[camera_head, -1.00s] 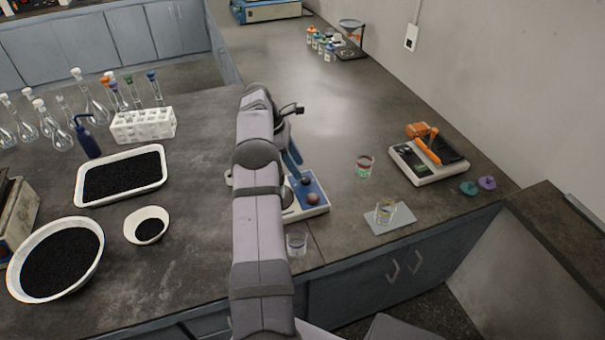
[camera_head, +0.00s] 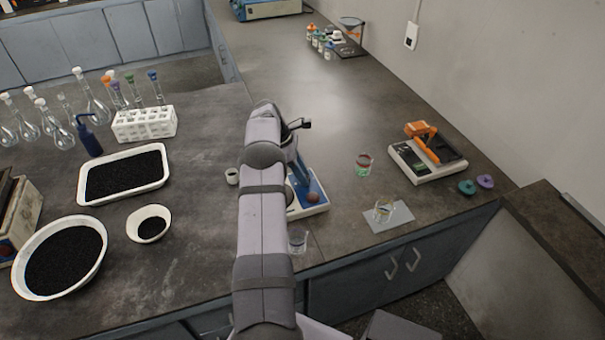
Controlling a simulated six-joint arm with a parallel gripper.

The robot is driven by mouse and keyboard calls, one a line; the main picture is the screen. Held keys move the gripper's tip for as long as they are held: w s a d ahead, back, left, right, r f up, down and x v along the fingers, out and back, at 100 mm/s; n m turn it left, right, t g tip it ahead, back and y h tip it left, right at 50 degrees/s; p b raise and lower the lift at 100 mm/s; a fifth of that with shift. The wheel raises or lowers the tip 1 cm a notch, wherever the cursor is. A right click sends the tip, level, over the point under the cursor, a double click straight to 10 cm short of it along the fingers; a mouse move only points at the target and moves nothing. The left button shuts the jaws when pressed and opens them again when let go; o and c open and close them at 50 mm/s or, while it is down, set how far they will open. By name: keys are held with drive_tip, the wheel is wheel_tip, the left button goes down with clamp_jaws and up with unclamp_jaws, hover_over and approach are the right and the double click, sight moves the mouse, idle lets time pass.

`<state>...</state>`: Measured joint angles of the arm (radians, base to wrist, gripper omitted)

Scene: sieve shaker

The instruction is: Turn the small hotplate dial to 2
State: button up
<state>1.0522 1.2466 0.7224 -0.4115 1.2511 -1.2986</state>
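The small hotplate (camera_head: 316,208) is a white unit with a blue panel, standing near the front edge of the bench. My arm covers its left part. A reddish-brown round knob (camera_head: 313,197) shows on its blue panel; its markings are too small to read. My gripper (camera_head: 300,176) is low over the panel, just behind and left of this knob. My own wrist and arm largely hide its fingers. I cannot tell whether it touches a dial or whether it is open.
A clear beaker (camera_head: 297,241) stands in front of the hotplate. To the right are a glass with red and green (camera_head: 364,165), a beaker on a grey plate (camera_head: 376,224) and a white device with an orange part (camera_head: 420,168). A small white cup (camera_head: 232,176) is left of my arm.

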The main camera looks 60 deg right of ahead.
drive_tip(key=shift+d+f+m+b, duration=0.15)
drive_tip(key=shift+m+b, duration=0.15)
drive_tip(key=shift+b, duration=0.3)
drive_tip(key=shift+m+y+b, duration=0.3)
drive_tip(key=shift+m, duration=0.1)
drive_tip(key=shift+r, duration=0.2)
drive_tip(key=o, duration=1)
drive_tip(key=shift+o, duration=0.2)
drive_tip(key=shift+r, duration=0.55)
wheel_tip(320, 180, up, 9)
drive_tip(key=p, duration=0.2)
drive_tip(key=shift+f, duration=0.1)
